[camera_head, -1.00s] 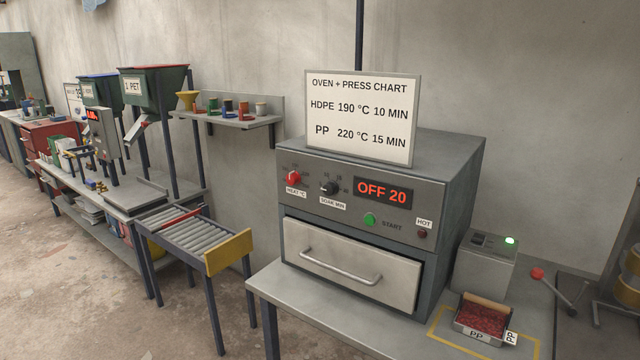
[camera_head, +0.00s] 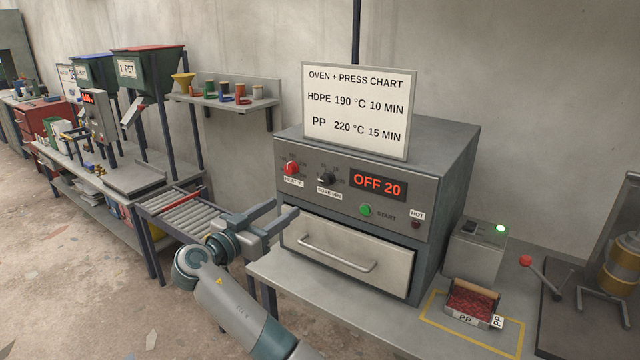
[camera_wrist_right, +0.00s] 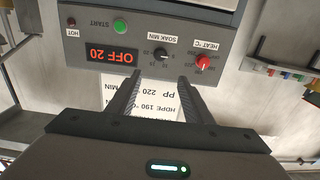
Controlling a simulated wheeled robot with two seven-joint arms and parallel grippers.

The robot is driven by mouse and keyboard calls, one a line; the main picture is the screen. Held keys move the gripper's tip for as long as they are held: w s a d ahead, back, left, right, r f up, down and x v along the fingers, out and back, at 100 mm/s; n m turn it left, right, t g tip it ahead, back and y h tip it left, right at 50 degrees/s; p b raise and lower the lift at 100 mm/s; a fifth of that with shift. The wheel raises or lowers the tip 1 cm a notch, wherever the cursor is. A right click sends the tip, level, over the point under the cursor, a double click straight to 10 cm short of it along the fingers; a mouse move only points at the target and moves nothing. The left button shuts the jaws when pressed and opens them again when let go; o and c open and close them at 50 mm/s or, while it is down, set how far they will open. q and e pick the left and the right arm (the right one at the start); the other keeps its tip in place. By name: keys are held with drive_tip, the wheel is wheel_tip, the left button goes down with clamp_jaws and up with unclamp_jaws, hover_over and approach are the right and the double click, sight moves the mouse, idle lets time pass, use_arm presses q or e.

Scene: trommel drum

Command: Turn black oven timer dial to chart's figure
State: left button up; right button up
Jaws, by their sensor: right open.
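The black SOAK MIN dial (camera_head: 326,179) sits on the oven's (camera_head: 450,190) front panel, between the red HEAT °C dial (camera_head: 291,168) and the display (camera_head: 378,185) reading OFF 20. The chart (camera_head: 357,112) on the oven top reads HDPE 190 °C 10 MIN and PP 220 °C 15 MIN. My right gripper (camera_head: 287,214) is open and empty, in front of the oven's left side, lower than the black dial and apart from it. In the right wrist view, upside down, the black dial (camera_wrist_right: 161,54) shows just beyond the fingertips (camera_wrist_right: 159,79). My left gripper is not in view.
The oven drawer (camera_head: 350,250) is shut, with a bar handle. A green START button (camera_head: 365,210) sits below the display. A tray of red flakes marked PP (camera_head: 474,303) stands on the bench at right. A roller conveyor (camera_head: 185,212) lies left of the oven.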

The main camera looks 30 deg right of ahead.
drive_tip(key=p, duration=0.8)
approach(324, 181)
drive_tip(key=x, duration=0.7)
drive_tip(key=shift+d+r, duration=0.1)
drive_tip(key=shift+r, duration=0.05)
drive_tip(key=shift+w+d, duration=0.15)
drive_tip(key=shift+d, duration=0.3)
drive_tip(key=shift+c, duration=0.7)
drive_tip(key=c, duration=0.9)
